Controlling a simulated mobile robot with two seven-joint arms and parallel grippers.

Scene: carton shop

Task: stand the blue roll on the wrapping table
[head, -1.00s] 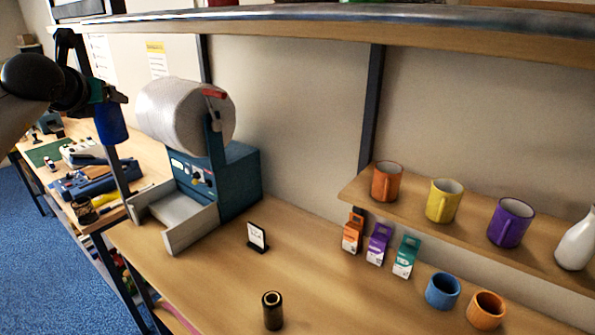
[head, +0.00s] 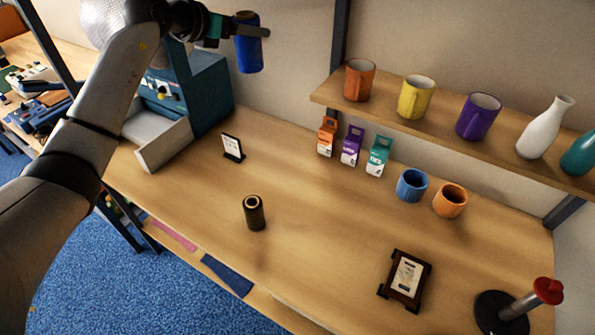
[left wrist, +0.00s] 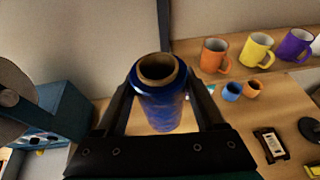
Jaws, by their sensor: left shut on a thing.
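The blue roll (head: 248,52) is upright in my left gripper (head: 250,30), held in the air above the back left part of the wrapping table (head: 310,215). In the left wrist view the blue roll (left wrist: 160,100) sits between the two fingers of my left gripper (left wrist: 165,92), with its brown core opening facing up. The fingers are shut on its sides. My right gripper is not in view.
A dark roll (head: 254,213) stands on the table's left half. A small sign (head: 232,147), several small cartons, a blue mug (head: 412,185) and an orange mug (head: 450,200) stand behind. A framed card (head: 405,280) and a red-topped stand (head: 515,306) are at right. The table's middle is clear.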

